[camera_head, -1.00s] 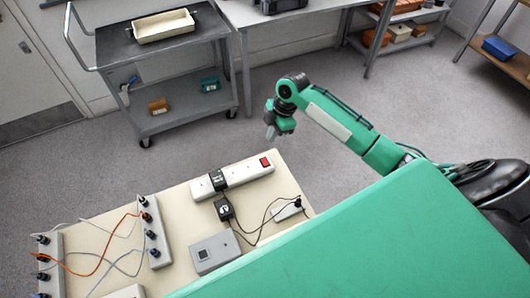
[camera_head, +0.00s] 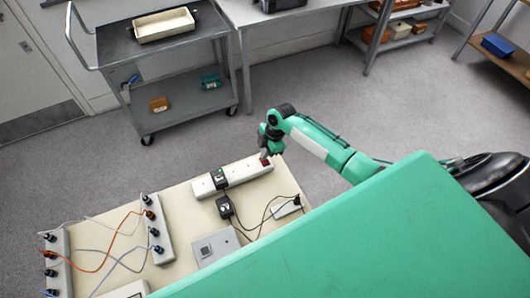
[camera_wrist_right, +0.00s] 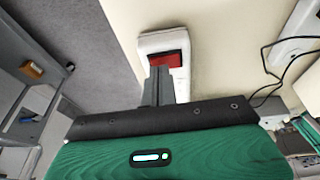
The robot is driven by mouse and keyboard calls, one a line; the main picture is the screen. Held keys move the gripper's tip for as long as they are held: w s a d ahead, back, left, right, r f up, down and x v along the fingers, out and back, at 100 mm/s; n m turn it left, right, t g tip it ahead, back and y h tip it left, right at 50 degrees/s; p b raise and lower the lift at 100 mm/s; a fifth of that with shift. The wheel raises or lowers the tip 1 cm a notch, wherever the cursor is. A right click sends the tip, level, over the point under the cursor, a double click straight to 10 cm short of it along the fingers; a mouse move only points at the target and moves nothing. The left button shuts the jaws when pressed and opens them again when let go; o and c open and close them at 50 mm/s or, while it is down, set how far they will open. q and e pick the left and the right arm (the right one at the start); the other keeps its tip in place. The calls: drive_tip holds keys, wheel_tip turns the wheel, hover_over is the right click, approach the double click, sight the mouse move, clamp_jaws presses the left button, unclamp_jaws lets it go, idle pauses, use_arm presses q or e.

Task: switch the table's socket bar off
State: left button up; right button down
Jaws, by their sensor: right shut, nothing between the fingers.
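The white socket bar (camera_head: 236,175) lies near the far edge of the table (camera_head: 185,205), with a black plug in its middle. Its red rocker switch (camera_wrist_right: 169,60) shows at the bar's end in the right wrist view. My right gripper (camera_head: 265,158) is shut and empty, pointing down at the switch end of the bar. In the wrist view its fingertips (camera_wrist_right: 159,72) overlap the lower left of the red switch. I cannot tell whether they touch it. In the head view the gripper mostly hides the switch. My left gripper is not in view.
A black adapter (camera_head: 225,207) with cables, a grey box (camera_head: 215,247) and two strips with plugged leads (camera_head: 157,232) share the table. A grey cart (camera_head: 170,80) stands beyond it. Floor between them is clear.

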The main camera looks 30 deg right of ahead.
drive_tip(key=shift+w+f, duration=0.1)
drive_tip(key=shift+f, duration=0.15)
drive_tip(key=shift+s+r, duration=0.1)
drive_tip(key=shift+s, duration=0.3)
drive_tip(key=shift+s+p, duration=0.5)
drive_tip(key=shift+p, duration=0.1)
drive_tip(key=shift+w, duration=0.1)
